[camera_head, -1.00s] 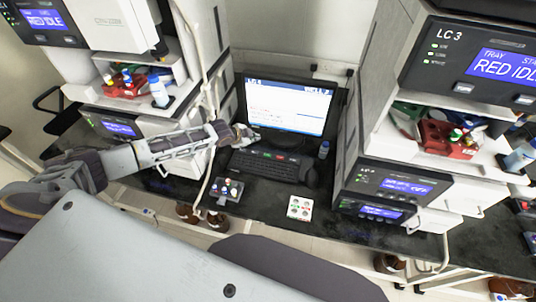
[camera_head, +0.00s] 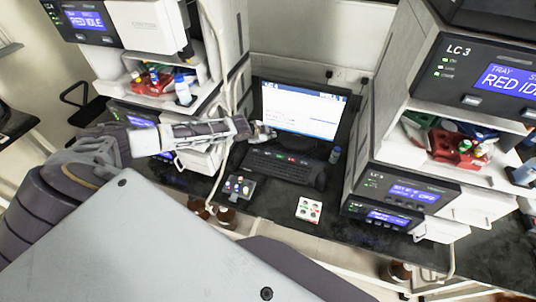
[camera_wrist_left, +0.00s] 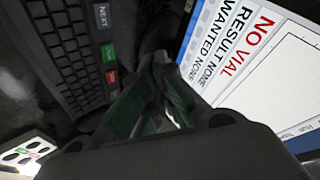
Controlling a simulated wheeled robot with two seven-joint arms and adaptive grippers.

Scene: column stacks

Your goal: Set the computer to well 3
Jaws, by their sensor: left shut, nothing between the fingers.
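The computer's monitor (camera_head: 300,108) stands lit at the back of the black bench. In the left wrist view its screen (camera_wrist_left: 245,55) reads "NO VIAL", "RESULT NONE" and "WANTED NONE". The dark keyboard (camera_head: 283,166) lies in front of it, with green and red keys in its back row. The wrist view shows the keyboard (camera_wrist_left: 62,48) with a key marked "NEXT", a green key (camera_wrist_left: 108,51) and a red key (camera_wrist_left: 112,76). My left gripper (camera_head: 270,134) is shut and empty, between the keyboard's back edge and the screen's lower left. My right gripper is out of view.
A small vial rack (camera_head: 238,187) and a white card with coloured spots (camera_head: 308,209) lie in front of the keyboard. Instrument stacks rise on both sides, the right one labelled LC 3 (camera_head: 465,50). A cable hangs at left.

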